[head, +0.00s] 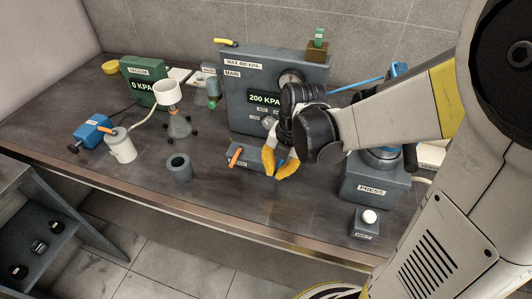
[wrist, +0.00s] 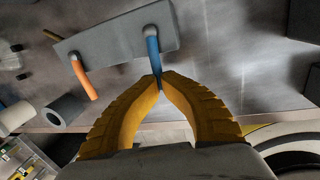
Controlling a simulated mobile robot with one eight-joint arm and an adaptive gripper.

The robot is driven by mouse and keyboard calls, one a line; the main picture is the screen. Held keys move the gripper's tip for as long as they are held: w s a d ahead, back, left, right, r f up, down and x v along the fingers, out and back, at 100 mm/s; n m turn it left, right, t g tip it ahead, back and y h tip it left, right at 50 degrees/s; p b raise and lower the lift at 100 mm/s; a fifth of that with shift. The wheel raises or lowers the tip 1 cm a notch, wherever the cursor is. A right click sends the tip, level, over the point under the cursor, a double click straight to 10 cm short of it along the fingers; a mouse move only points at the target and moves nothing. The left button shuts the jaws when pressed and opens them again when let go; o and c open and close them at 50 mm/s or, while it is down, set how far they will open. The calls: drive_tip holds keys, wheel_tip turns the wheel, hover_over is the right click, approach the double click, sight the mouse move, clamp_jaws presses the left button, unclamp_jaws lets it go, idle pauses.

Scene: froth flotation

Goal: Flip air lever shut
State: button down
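A small grey valve block (head: 250,155) sits on the bench in front of the main panel. It carries an orange lever (head: 235,156) on the left and a blue lever (head: 281,161) on the right. In the wrist view the block (wrist: 115,40) shows with the orange lever (wrist: 84,78) and the blue lever (wrist: 153,48); both stick out toward me. The label is too small to tell which is air. My yellow gripper (head: 276,174) has its tips together at the blue lever's free end, seen also in the wrist view (wrist: 160,80). I cannot tell if the lever end is pinched.
The main panel (head: 236,105) reading 200 KPA stands behind the gripper. The press (head: 368,184) and a white-button box (head: 366,226) are at right. A grey cup (head: 179,167), a white jug (head: 121,147) and the vacuum box (head: 143,80) are at left. The bench front edge is close.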

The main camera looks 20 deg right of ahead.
drive_tip(key=shift+s+d+n, duration=0.2)
drive_tip(key=shift+n, duration=0.2)
drive_tip(key=shift+f, duration=0.1)
drive_tip(key=c, duration=1.5)
unclamp_jaws()
drive_tip(key=shift+o, duration=0.2)
wheel_tip(320, 180, up, 12)
drive_tip(key=s+d, duration=0.1)
drive_tip(key=d, duration=0.1)
drive_tip(key=shift+s, duration=0.2)
